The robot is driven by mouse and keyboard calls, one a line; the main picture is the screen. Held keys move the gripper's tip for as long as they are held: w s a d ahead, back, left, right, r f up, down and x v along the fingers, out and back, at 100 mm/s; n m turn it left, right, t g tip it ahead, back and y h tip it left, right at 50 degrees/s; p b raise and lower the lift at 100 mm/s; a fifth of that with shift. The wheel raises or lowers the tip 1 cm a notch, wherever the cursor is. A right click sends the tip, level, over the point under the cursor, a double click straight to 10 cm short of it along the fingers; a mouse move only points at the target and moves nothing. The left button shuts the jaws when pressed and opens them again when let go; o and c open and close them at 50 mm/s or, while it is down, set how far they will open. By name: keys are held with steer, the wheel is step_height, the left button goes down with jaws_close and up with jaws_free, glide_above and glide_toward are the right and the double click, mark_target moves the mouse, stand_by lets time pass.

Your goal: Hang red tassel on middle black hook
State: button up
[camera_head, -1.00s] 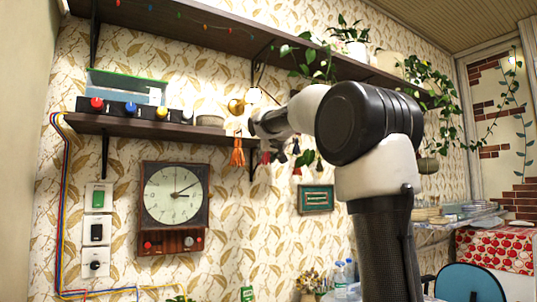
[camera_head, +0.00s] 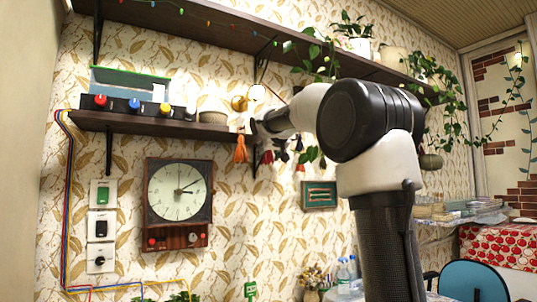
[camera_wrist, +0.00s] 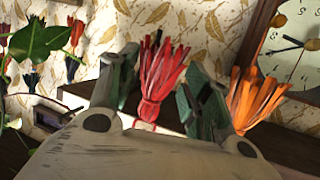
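A red tassel (camera_wrist: 160,78) shows in the wrist view between the two fingers of my gripper (camera_wrist: 158,100). The fingers stand apart on either side of it, and I see no firm contact. In the head view my gripper (camera_head: 262,128) is small and partly hidden by my arm, near the right end of the lower shelf. The red tassel (camera_head: 266,157) hangs just below it. An orange tassel (camera_wrist: 257,97) is beside the right finger in the wrist view; it also hangs at the shelf end in the head view (camera_head: 240,150). I cannot make out the middle black hook.
More red and dark tassels (camera_wrist: 72,45) hang at the left of the wrist view, near green leaves (camera_wrist: 38,42). The lower shelf (camera_head: 150,124) is close by, with the clock (camera_head: 179,192) below it. Trailing plants (camera_head: 318,60) hang from the upper shelf.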

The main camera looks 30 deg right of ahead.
steer(key=shift+o, duration=0.3)
steer(key=v, duration=1.2)
steer(key=shift+f, duration=0.15)
steer(key=s+a+f+n+g+y, duration=0.1)
steer(key=s+f+g, duration=0.45)
steer(key=f, duration=0.85)
steer(key=s+a+f+n+g+y, duration=0.1)
steer(key=s+a+f+g, duration=0.1)
steer(key=s+f, duration=1)
steer(key=s+a+f+g+y, duration=0.1)
steer(key=s+a+f+g, duration=0.1)
steer(key=s+f, duration=1.2)
steer(key=shift+s+a+f+n, duration=0.25)
steer(key=shift+a+f+n, duration=0.05)
steer(key=shift+a+f, duration=0.65)
steer(key=shift+d+g, duration=0.1)
steer(key=shift+g, duration=0.15)
